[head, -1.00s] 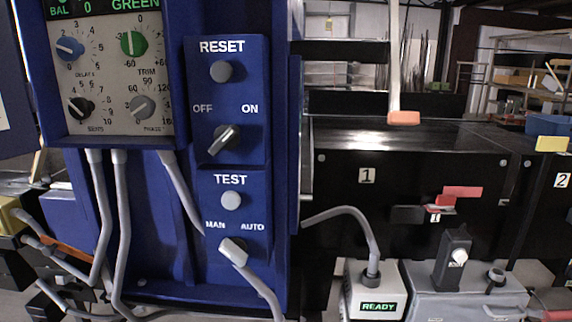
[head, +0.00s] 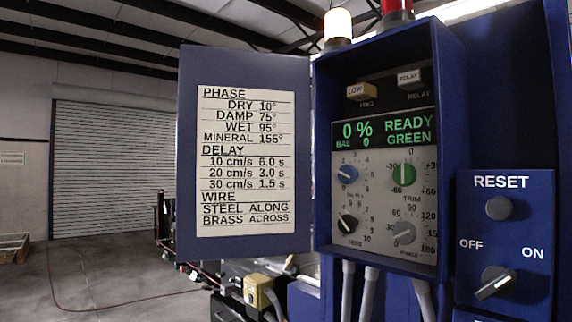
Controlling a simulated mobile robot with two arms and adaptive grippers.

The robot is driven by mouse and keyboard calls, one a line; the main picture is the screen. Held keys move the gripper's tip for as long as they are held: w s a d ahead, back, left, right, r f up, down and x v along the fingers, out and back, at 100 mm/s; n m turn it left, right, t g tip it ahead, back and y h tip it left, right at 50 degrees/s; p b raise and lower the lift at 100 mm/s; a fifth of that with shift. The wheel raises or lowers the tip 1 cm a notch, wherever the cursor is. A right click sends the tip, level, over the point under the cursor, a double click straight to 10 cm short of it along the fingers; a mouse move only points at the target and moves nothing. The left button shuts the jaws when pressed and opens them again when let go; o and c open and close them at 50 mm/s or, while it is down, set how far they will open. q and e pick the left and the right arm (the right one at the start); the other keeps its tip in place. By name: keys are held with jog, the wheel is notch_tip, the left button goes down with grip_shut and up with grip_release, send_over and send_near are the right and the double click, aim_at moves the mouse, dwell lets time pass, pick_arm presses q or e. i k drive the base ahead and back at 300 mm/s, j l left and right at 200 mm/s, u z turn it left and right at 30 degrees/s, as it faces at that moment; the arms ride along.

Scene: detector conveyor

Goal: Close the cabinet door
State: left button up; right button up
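The blue cabinet (head: 450,120) stands right of centre in the head view, with its front open. Its door (head: 188,150) is hinged on the cabinet's left edge and swung wide open to the left. A white label (head: 246,162) with phase, delay and wire settings is on the door's inner face. Inside the cabinet are a green display (head: 385,132) reading 0 % READY GREEN, several knobs and two switches. Neither of my grippers is in view.
A blue panel (head: 530,190) with a RESET button and an OFF/ON knob is at the right. Grey cables (head: 367,295) hang below the cabinet. A white lamp (head: 338,24) and a red lamp (head: 397,8) stand on top. The floor (head: 110,270) at left is mostly clear.

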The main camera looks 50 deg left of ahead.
aim_at(242, 180)
jog(key=j+z, duration=0.8)
jog(key=k+j+z, duration=0.1)
jog(key=j, duration=0.35)
jog(key=k+j+z, duration=0.1)
jog(key=j, duration=0.35)
jog(key=k+j+z, duration=0.1)
jog(key=k+j, duration=0.15)
jog(key=j, duration=0.15)
jog(key=k+j+z, duration=0.1)
jog(key=j, duration=0.3)
jog(key=k+j+z, duration=0.1)
jog(key=k+j, duration=0.3)
jog(key=j, duration=0.25)
jog(key=k+j, duration=0.15)
jog(key=j, duration=0.15)
jog(key=k+j, duration=0.1)
jog(key=j, duration=0.25)
